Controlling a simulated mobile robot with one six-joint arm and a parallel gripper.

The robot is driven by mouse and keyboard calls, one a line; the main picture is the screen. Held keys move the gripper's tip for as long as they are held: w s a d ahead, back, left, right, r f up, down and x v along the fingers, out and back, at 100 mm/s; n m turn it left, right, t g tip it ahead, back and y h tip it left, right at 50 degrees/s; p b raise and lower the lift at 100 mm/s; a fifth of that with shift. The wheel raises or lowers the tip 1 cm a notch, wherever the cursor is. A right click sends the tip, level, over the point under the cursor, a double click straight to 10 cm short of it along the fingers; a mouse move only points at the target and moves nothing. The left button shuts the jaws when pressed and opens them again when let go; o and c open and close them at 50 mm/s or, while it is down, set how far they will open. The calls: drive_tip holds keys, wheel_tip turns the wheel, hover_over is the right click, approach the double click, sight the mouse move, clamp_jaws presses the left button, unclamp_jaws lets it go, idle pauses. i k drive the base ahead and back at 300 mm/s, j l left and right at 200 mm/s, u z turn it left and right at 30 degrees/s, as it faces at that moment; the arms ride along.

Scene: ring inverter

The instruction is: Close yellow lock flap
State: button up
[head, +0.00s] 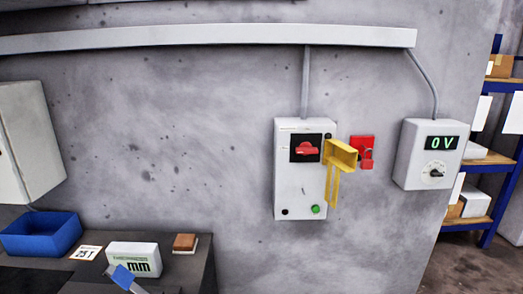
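The yellow lock flap (342,155) is on the right side of a white switch box (287,190) on the wall. It stands open, swung out to the right, clear of the red rotary switch (307,149) on its black plate. A yellow strip (333,187) hangs below the flap along the box's right edge. The red switch handle lies about level and is uncovered. My gripper is not in view.
A red padlock on a red plate (367,143) hangs just right of the flap. A meter box (412,160) reading 0 V is farther right. A bench at lower left holds a blue bin (40,236), a white box (128,250) and a blue-grey item (123,277). Blue shelving (505,185) stands at right.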

sight(345, 158)
drive_tip(key=i+l+u, duration=0.25)
drive_tip(key=l+u, duration=0.15)
drive_tip(key=l, duration=0.2)
drive_tip(key=i+l+u, duration=0.1)
drive_tip(key=l+u, duration=0.25)
drive_tip(key=l, duration=0.3)
drive_tip(key=l+u, duration=0.4)
drive_tip(key=l, duration=0.25)
drive_tip(key=l+u, duration=0.35)
drive_tip(key=l, duration=0.4)
